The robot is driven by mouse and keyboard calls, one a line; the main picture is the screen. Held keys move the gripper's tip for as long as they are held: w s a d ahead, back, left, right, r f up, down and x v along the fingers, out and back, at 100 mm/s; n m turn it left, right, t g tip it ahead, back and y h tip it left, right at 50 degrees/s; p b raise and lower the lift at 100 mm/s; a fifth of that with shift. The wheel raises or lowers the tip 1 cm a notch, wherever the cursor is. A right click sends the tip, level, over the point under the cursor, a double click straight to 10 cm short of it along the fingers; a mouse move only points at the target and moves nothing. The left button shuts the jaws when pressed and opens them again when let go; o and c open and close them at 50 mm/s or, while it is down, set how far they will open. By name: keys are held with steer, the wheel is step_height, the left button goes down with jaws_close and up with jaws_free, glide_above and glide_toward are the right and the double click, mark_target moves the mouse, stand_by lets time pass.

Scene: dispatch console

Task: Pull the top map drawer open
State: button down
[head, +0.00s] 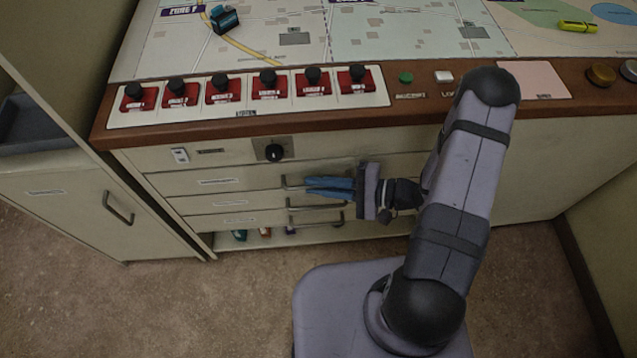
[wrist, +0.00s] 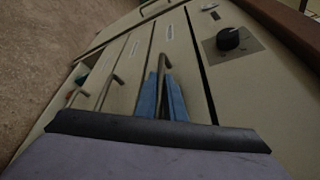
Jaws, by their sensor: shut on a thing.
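The top map drawer (head: 240,181) is the upper of a stack of cream drawers under the console, with a small white label. Its bar handle (head: 291,184) is partly hidden by my gripper. My gripper (head: 308,187) has blue fingers and is shut on this handle, reaching in from the right. In the wrist view the two blue fingers (wrist: 163,92) lie either side of the top handle (wrist: 165,62). A dark seam (wrist: 201,70) runs along the drawer's upper edge there; I cannot tell whether the drawer stands out at all.
Lower drawer handles (head: 300,207) sit just below my gripper. A black knob (head: 274,153) is above the drawer. Red switches (head: 268,83) line the console top. A cabinet door (head: 90,205) stands at left. Bare floor (head: 190,300) lies in front of the drawers.

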steer(key=s, duration=0.4)
steer(key=shift+s, duration=0.3)
steer(key=c, duration=2.1)
jaws_free()
steer(key=shift+d, duration=0.1)
steer(key=shift+v, duration=3.65)
